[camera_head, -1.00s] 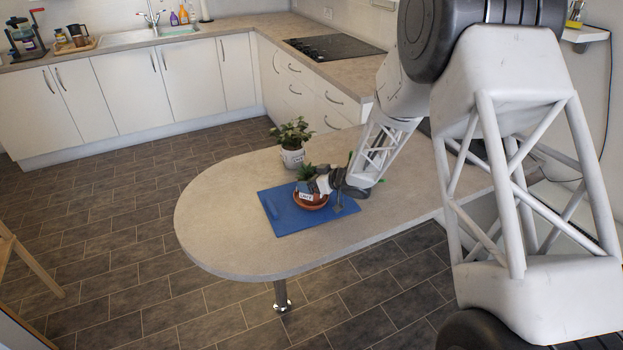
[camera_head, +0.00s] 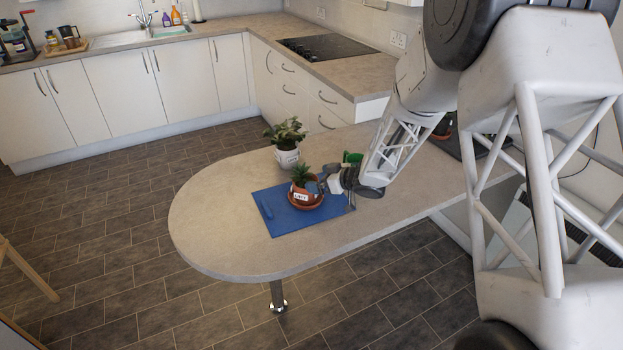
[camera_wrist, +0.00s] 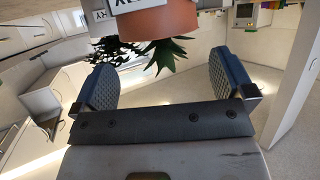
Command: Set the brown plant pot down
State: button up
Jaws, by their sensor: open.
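The brown plant pot (camera_head: 305,190), with a white label and a spiky green plant, stands upright in a terracotta saucer (camera_head: 305,205) on a blue mat (camera_head: 276,215). In the wrist view the pot (camera_wrist: 158,23) is at the top edge, cut off, with its plant hanging downward in the picture. My gripper (camera_head: 322,187) is just right of the pot. In the wrist view its two padded fingers (camera_wrist: 165,80) are spread wide with nothing held between them; the pot lies ahead of the fingertips.
A white pot with a leafy plant (camera_head: 287,158) stands behind the mat. A small green object (camera_head: 352,157) is behind my gripper. The rounded left end of the counter (camera_head: 215,225) is clear. A cooktop (camera_head: 327,47) lies on the back counter.

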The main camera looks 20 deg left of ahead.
jog(key=v, duration=0.6)
dwell(0.3)
dwell(0.6)
jog(key=s+d+r+m+t+h, duration=0.1)
jog(key=d+r+m+t+h, duration=0.6)
jog(key=d+r, duration=0.95)
jog(key=s+d+r+m+h, duration=0.2)
jog(key=s+d+h, duration=0.1)
jog(key=s+d, duration=0.3)
jog(key=s+d+r+m+h, duration=0.25)
jog(key=s+d, duration=0.25)
jog(key=d, duration=0.3)
jog(key=s+d+m+g, duration=0.2)
jog(key=s+d+g, duration=0.1)
jog(key=s, duration=1.2)
jog(key=s+d+r+m+g, duration=0.1)
jog(key=s+d+m+g, duration=0.1)
jog(key=s, duration=1.3)
jog(key=d+g, duration=0.1)
jog(key=g, duration=0.1)
jog(key=shift+r+g, duration=0.15)
jog(key=shift+g, duration=0.15)
